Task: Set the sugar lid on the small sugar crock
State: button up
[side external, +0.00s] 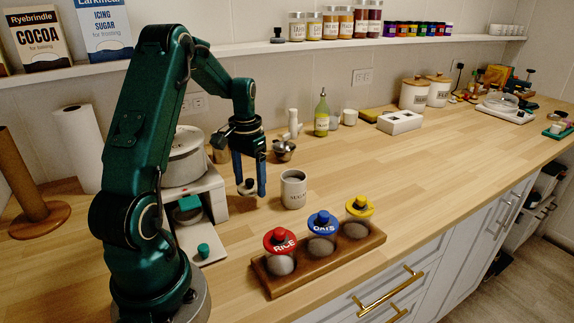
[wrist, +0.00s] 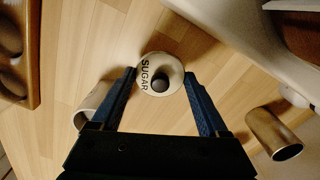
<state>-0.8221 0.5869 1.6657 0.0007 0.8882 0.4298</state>
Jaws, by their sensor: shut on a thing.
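The sugar lid (side external: 246,188) is a pale disc with a dark knob, held between the blue fingertips of my gripper (side external: 249,188). In the wrist view the lid (wrist: 149,87) shows the word SUGAR, with a fingertip at each side. The lid looks level; its exact height above the counter is hard to tell. The small sugar crock (side external: 293,191) is a grey-white cylinder, upright and uncovered on the counter, just right of my gripper in the side view. In the wrist view a pale cylinder, likely the crock (wrist: 86,112), is partly hidden behind the left finger.
A wooden rack (side external: 330,268) with red, blue and yellow-lidded jars stands in front. A white appliance (side external: 208,190) is left of the gripper. A mortar (side external: 283,151) and oil bottle (side external: 321,117) stand behind. The counter (side external: 420,165) is clear to the right.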

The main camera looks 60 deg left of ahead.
aim_at(251, 179)
jog(key=shift+n, duration=0.4)
notch_tip(251, 179, up, 8)
jog(key=shift+w+r, duration=0.1)
jog(key=w+d+r, duration=0.3)
jog(key=w+d, duration=0.2)
jog(key=w, duration=0.4)
notch_tip(251, 179, down, 6)
jog(key=shift+s+m, duration=0.15)
jog(key=shift+m, duration=0.25)
jog(key=shift+f, duration=0.5)
dwell(1.7)
jog(key=o, duration=1.2)
jog(key=shift+r, duration=0.1)
jog(key=shift+r, duration=3.4)
jog(key=shift+d, duration=0.1)
